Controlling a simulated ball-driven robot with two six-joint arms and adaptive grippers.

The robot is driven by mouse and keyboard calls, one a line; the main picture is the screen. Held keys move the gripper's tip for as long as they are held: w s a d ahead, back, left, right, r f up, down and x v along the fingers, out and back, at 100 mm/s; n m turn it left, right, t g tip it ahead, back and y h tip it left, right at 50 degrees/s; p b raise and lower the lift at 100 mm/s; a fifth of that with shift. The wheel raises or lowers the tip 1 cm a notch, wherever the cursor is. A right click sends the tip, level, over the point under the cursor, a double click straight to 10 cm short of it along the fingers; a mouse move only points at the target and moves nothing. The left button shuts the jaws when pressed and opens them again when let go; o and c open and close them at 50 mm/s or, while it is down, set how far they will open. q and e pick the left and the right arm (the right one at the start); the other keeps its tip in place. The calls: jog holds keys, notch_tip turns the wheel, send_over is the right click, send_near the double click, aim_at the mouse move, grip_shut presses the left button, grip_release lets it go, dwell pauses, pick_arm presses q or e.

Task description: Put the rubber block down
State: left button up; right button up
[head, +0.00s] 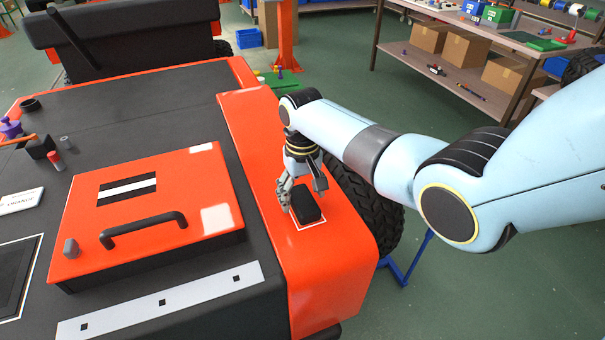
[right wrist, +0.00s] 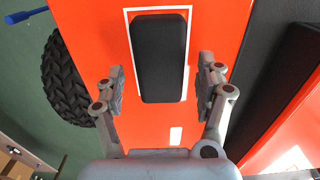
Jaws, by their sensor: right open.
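The rubber block (head: 305,205) is black with rounded edges and rests on the orange side panel of the cart (head: 345,258), on a white outlined rectangle (head: 312,227). In the right wrist view the block (right wrist: 160,55) lies lengthwise within the white outline (right wrist: 127,35). My right gripper (head: 301,195) is over the block, partly hiding it in the head view. In the right wrist view my right gripper (right wrist: 163,88) is open, with one finger on each side of the block and a visible gap on both sides. My left gripper is not in view.
An orange box lid with a black handle (head: 145,230) stands left of the block on the dark cart top. A light strip with square holes (head: 160,303) lies in front. A black tyre (head: 362,200) is under the panel's right edge. Shelves (head: 470,75) stand at the back right.

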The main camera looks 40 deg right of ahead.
aim_at(303, 198)
notch_tip(303, 198, up, 11)
jog(key=p, duration=0.1)
jog(key=shift+f, duration=0.2)
jog(key=shift+s, duration=0.1)
jog(key=s+a+f+n+t, duration=0.1)
jog(key=s+f+n, duration=0.1)
jog(key=s, duration=0.9)
jog(key=s+a+r+n+t+h, duration=0.1)
jog(key=s+r, duration=0.3)
jog(key=s, duration=0.3)
jog(key=s+a+r+t, duration=0.15)
jog(key=s+r, duration=0.25)
jog(key=s, duration=0.4)
notch_tip(303, 198, down, 36)
jog(key=s+d+g+b, duration=0.1)
jog(key=s+d+b, duration=0.2)
jog(key=b, duration=0.5)
jog(key=s+f+g+b, duration=0.1)
jog(key=s+f+b, duration=0.5)
jog(key=s+f, duration=1.1)
notch_tip(303, 198, down, 3)
jog(key=shift+s+d+f, duration=0.2)
jog(key=shift+s+d, duration=0.1)
jog(key=shift+d, duration=0.05)
